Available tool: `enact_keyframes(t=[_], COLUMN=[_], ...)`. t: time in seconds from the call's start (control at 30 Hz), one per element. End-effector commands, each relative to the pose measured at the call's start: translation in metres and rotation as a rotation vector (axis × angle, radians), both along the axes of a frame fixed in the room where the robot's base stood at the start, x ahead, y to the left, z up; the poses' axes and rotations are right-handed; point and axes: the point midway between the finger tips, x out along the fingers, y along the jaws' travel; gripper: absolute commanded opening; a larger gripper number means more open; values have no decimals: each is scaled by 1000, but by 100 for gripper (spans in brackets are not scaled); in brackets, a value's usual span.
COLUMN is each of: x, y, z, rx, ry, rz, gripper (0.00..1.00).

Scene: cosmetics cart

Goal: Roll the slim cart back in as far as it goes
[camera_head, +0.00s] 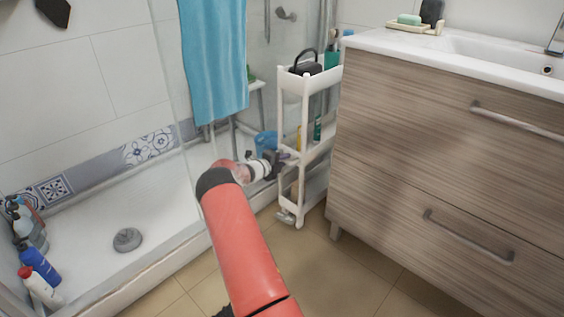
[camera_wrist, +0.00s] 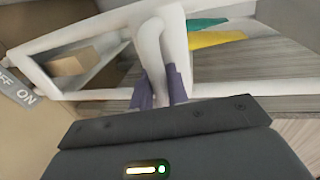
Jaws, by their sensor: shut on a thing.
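The slim white cart (camera_head: 306,88) stands upright on the floor between the shower glass and the wooden vanity. Its front end faces me, and its upper part is close beside the vanity's side. My gripper (camera_head: 283,157) is at the front end of the cart, at mid height. In the wrist view my gripper's purple-grey fingertips (camera_wrist: 159,90) are shut on a white upright part of the cart (camera_wrist: 150,50). The back of the cart and most of its far wheels are hidden.
The vanity (camera_head: 430,140) with two handled drawers stands right of the cart. The shower tray edge (camera_head: 160,262) and a hanging blue towel (camera_head: 213,60) are to the left. Bottles (camera_head: 318,128) and a black-handled container (camera_head: 305,66) ride on the cart. Tiled floor (camera_head: 330,270) in front is clear.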

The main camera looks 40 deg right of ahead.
Motion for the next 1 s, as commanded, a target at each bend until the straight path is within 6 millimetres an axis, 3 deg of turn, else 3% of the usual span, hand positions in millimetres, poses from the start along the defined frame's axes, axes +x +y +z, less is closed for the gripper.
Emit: enact_keyframes(t=[0.03, 0.27, 0.3, 0.43, 0.77, 1.0], x=[1, 1, 1, 1, 0, 1], y=[-5, -5, -5, -5, 1, 41], z=[7, 8, 8, 7, 7, 14], rx=[-11, -12, -12, -11, -9, -5], ry=[-5, -5, -5, -5, -2, -4], rz=[3, 4, 4, 2, 1, 6], gripper=[0, 0, 19, 35, 35, 35])
